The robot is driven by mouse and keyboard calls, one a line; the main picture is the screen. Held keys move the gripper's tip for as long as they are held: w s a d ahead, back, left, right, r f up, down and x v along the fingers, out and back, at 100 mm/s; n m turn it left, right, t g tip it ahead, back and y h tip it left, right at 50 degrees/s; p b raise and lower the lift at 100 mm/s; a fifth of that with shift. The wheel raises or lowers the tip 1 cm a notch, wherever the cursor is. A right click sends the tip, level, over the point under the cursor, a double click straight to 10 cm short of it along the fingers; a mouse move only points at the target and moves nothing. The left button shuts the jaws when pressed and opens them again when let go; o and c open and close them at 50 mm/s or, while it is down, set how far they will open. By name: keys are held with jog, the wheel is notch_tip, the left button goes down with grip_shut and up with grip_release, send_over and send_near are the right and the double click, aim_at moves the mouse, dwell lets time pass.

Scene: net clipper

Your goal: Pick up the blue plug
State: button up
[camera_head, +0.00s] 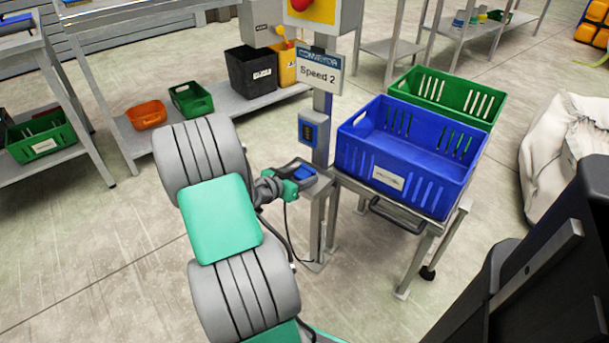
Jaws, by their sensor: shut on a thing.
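My gripper (308,170) is at the end of my grey and green arm, near the middle of the view. It is shut on the blue plug (303,173), a small blue piece showing between its dark fingers. The gripper's fingers and body hide part of the plug. The gripper is just left of the grey metal post (322,110), below a small blue box (314,131) fixed to that post. I cannot tell whether the plug touches anything else.
A blue crate (365,160) sits on a metal stand right of the post, with a green crate (450,88) behind it. A "Speed 2" sign (319,70) hangs on the post. Low shelves with bins stand at the left. Open floor lies at the lower left.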

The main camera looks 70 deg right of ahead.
aim_at(302, 174)
jog(key=shift+c, duration=1)
jog(key=shift+r, duration=0.2)
jog(key=r+p, duration=0.1)
jog(key=r, duration=0.1)
jog(key=r+p, duration=0.1)
jog(key=shift+s+a+r, duration=0.1)
jog(key=shift+a+r, duration=0.1)
jog(key=shift+r, duration=0.2)
jog(key=s+a+r+p, duration=0.3)
jog(key=s+a+r, duration=0.2)
jog(key=a+r, duration=0.3)
jog(key=a, duration=0.4)
jog(key=shift+s+a+r+p, duration=0.15)
jog(key=shift+s+r+p, duration=0.2)
jog(key=shift+s+r, duration=0.05)
